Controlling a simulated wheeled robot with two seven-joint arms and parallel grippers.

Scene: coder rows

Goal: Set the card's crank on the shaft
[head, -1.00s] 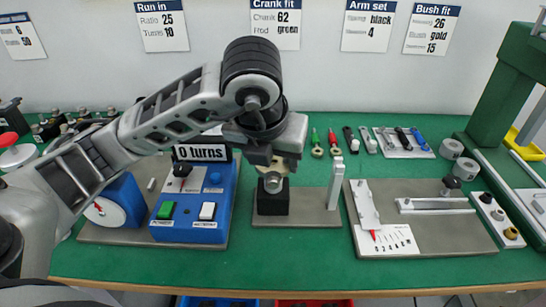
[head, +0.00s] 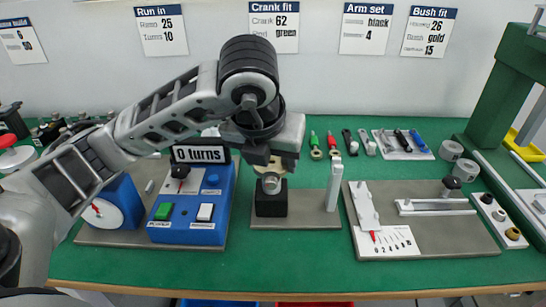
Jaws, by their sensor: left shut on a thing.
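The crank fit card (head: 273,27) on the wall reads crank 62 and rod green. The piece is right over the top of a black block (head: 271,204) on a grey plate (head: 298,219). The shaft is hidden by the piece and the jaws, and I cannot tell whether the piece touches the block. My right gripper is not in view.
A light upright post (head: 334,188) stands on the same plate, right of the gripper. A blue box (head: 192,211) with a "0 turns" display (head: 201,154) is close on the left. A plate with a numbered scale (head: 387,242) lies to the right. The green table (head: 300,268) is clear in front.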

